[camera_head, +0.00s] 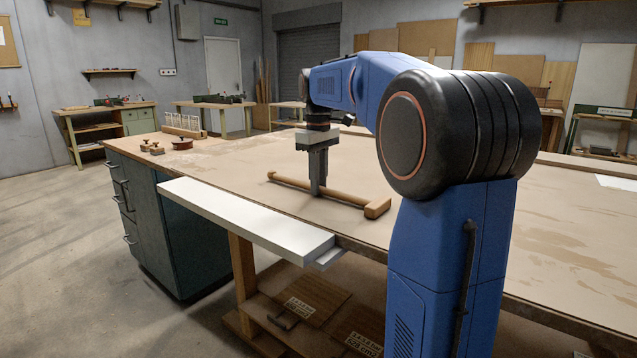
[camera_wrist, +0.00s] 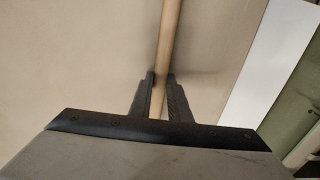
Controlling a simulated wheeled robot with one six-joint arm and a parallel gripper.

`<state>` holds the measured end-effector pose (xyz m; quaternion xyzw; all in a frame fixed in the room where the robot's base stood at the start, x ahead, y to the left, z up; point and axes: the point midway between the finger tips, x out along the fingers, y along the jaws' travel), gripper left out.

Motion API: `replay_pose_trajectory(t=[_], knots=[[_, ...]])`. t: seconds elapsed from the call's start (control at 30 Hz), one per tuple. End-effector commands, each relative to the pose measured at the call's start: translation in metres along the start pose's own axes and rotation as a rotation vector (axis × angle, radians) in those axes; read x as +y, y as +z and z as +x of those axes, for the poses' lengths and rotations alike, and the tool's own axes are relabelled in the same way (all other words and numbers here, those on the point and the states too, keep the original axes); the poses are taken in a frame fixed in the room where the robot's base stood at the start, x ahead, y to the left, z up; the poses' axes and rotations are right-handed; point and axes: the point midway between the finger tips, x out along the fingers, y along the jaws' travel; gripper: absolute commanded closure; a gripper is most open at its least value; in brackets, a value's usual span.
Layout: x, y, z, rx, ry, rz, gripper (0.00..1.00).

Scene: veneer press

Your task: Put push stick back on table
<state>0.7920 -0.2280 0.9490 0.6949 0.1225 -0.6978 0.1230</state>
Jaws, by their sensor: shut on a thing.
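The push stick (camera_head: 293,183) is a light wooden rod with a thicker block at its right end. It lies low at the tabletop, and I cannot tell whether it touches the surface. My gripper (camera_head: 318,188) points straight down on the rod near its middle and is shut on it. In the wrist view the rod (camera_wrist: 169,45) runs up between the two dark fingers of my gripper (camera_wrist: 161,80). The table (camera_head: 250,160) has a wide tan top with worn patches. The part of the rod behind the fingers is hidden.
A white board (camera_head: 245,218) lies along the table's front left edge. Several small brown knobbed items (camera_head: 181,143) and a rack (camera_head: 184,126) stand at the far left corner. A white sheet (camera_head: 616,182) lies at the right. The tabletop around the stick is clear.

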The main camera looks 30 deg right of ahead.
Motion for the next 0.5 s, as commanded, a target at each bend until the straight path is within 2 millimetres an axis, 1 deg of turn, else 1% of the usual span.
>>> replay_pose_trajectory(t=[0.27,0.3,0.37,0.5], knots=[[0.0000,0.0000,0.0014,0.000,0.000,0.000,1.00],[0.0001,-0.0001,0.0018,0.000,0.000,0.000,0.79],[0.0001,-0.0001,0.0016,0.000,0.000,0.000,0.65],[0.0001,-0.0001,0.0015,0.000,0.000,0.000,0.65]])
